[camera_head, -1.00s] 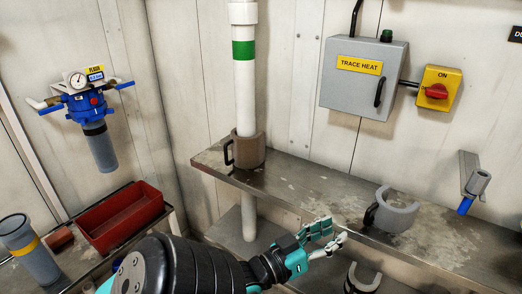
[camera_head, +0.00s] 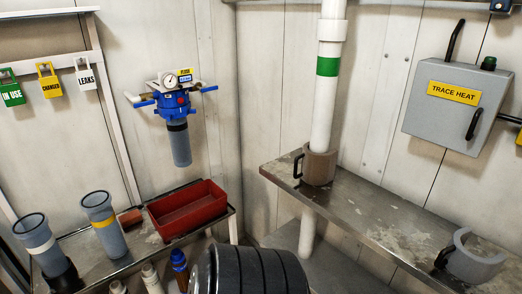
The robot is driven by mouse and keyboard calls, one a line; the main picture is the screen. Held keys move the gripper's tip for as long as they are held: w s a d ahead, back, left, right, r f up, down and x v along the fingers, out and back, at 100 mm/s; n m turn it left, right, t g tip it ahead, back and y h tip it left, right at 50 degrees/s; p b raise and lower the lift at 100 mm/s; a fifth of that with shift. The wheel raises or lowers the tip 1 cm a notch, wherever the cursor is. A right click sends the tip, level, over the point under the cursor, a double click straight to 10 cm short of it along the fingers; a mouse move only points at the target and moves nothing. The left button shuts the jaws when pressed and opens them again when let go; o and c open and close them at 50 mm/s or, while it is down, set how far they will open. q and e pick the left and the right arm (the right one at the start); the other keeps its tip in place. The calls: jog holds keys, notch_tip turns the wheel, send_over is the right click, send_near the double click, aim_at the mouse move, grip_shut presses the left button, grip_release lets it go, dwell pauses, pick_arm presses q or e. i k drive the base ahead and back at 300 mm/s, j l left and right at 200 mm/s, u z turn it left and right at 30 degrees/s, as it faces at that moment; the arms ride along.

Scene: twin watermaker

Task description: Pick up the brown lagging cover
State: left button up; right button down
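The brown lagging cover (camera_head: 320,165) is a short, thick sleeve with a black handle on its left side. It sits upright on the metal shelf (camera_head: 372,215), at the foot of the white pipe (camera_head: 323,105), and appears to be around it. The pipe's far side is hidden, so I cannot tell if the cover closes fully behind. Neither of my grippers is in view. Only a black ribbed part of my arm shows at the bottom middle, below and left of the cover and apart from it.
A grey open-sided cover (camera_head: 476,262) with a black handle lies on the shelf at right. A red tray (camera_head: 188,208) and two grey cylinders, one yellow-banded (camera_head: 104,226) and one white-banded (camera_head: 42,246), stand on the left bench. A blue filter unit (camera_head: 176,104) hangs on the wall.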

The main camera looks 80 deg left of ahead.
aim_at(316, 169)
jog(key=u, duration=2.2)
